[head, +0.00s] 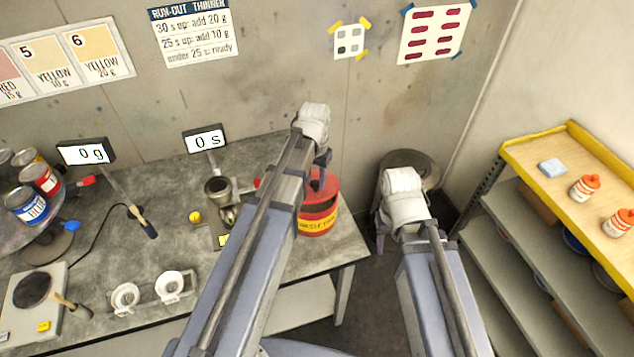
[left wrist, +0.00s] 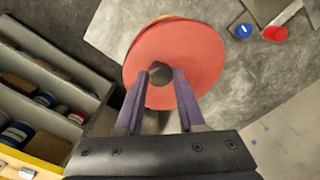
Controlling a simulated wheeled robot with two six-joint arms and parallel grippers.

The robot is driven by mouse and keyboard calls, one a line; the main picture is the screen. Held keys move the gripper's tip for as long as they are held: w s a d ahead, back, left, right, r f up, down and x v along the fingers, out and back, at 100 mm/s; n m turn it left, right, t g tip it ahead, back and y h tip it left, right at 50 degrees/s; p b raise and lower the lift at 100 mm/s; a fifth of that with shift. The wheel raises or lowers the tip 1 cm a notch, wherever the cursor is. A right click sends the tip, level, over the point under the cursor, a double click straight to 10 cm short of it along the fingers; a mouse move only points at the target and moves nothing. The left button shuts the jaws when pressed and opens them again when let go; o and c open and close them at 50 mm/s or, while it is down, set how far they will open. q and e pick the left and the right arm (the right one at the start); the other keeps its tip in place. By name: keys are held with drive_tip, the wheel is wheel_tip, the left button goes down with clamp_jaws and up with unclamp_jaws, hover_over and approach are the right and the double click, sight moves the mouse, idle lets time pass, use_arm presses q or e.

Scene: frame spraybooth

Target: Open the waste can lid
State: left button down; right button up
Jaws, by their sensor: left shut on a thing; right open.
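The waste can (head: 318,222) is red with a yellow lettered band and stands at the right end of the grey bench. Its red lid (left wrist: 178,52) fills the middle of the left wrist view, with a dark round knob (left wrist: 160,73) at its centre. My left gripper (head: 321,160) is above the can, its two fingers shut on the knob.
A viscosity cup stand (head: 219,190) is left of the can, partly behind my left arm. A grey drum (head: 410,160) stands on the floor right of the bench. A shelf (head: 570,185) with orange-capped bottles is at the right. Paint tins (head: 28,205) stand far left.

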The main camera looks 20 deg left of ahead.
use_arm(q)
drive_tip(key=w+a+r+p, duration=0.2)
drive_tip(key=w+a+r, duration=0.1)
drive_tip(key=w+a, duration=0.7)
drive_tip(key=shift+w+r+p, duration=0.2)
drive_tip(key=shift+w+p, duration=0.15)
drive_tip(key=shift+w, duration=1.9)
drive_tip(key=shift+a, duration=0.1)
drive_tip(key=c, duration=1.1)
unclamp_jaws()
drive_tip(key=o, duration=0.3)
drive_tip(key=shift+a, duration=0.2)
drive_tip(key=o, duration=0.3)
drive_tip(key=shift+d, duration=0.1)
drive_tip(key=shift+r, duration=0.15)
